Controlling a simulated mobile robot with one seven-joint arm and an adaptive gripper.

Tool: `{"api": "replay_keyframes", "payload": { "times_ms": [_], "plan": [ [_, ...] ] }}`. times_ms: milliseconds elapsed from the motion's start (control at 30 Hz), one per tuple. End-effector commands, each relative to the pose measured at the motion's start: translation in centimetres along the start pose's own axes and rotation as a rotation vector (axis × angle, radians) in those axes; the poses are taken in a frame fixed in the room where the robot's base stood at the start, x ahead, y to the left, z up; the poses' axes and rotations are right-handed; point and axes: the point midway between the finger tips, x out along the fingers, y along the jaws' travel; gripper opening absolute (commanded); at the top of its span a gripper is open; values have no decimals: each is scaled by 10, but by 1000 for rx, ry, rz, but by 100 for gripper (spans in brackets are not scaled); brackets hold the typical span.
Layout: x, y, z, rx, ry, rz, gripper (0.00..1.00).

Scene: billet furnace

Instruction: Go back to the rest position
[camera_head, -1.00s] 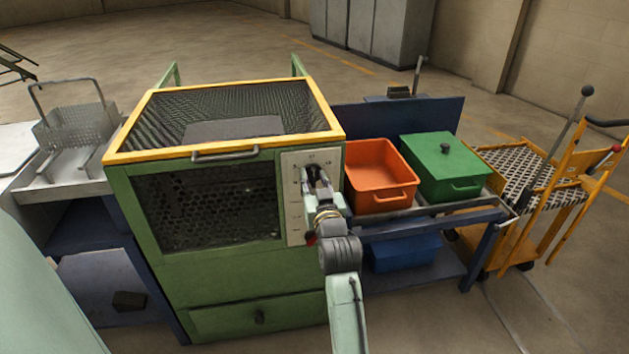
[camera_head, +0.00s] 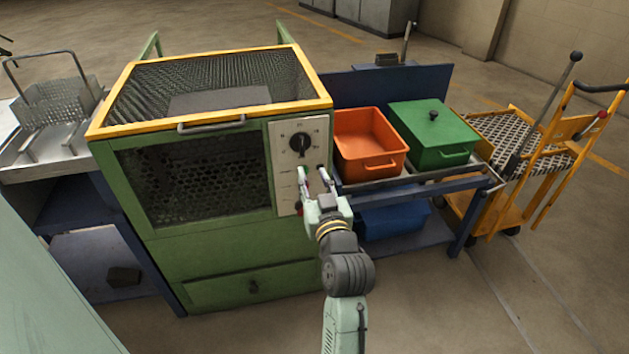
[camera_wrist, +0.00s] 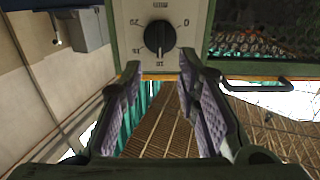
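My gripper (camera_head: 314,178) is in front of the control panel (camera_head: 287,182) of the green furnace, a little below its black dial (camera_head: 300,144). In the wrist view my gripper (camera_wrist: 160,88) is open, with its two padded fingers apart and nothing between them. The dial (camera_wrist: 159,36) shows there beyond the fingertips, clear of them. My arm stretches forward from the bottom of the head view, and it hides the lower part of the panel.
The green furnace (camera_head: 222,250) has a mesh front and a yellow-rimmed mesh top. An orange bin (camera_head: 372,165) and a green lidded bin (camera_head: 440,160) stand on the blue bench at right. A yellow cart (camera_head: 482,210) stands farther right. A wire basket (camera_head: 62,108) sits at left.

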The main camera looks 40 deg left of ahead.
Motion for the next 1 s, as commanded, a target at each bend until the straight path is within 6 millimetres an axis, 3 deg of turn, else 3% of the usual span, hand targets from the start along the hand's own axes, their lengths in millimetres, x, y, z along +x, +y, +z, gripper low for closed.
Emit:
{"api": "replay_keyframes", "payload": {
  "times_ms": [600,700,767,867,1000],
  "plan": [
    [-5,0,0,0,0,0,30],
    [-4,-3,-8,-7,19,-4,30],
    [-2,-8,-24,-18,56,-12,30],
    [0,-25,-72,-47,175,-33,30],
    [-11,-67,-168,-80,425,-93,30]
  ]
}}
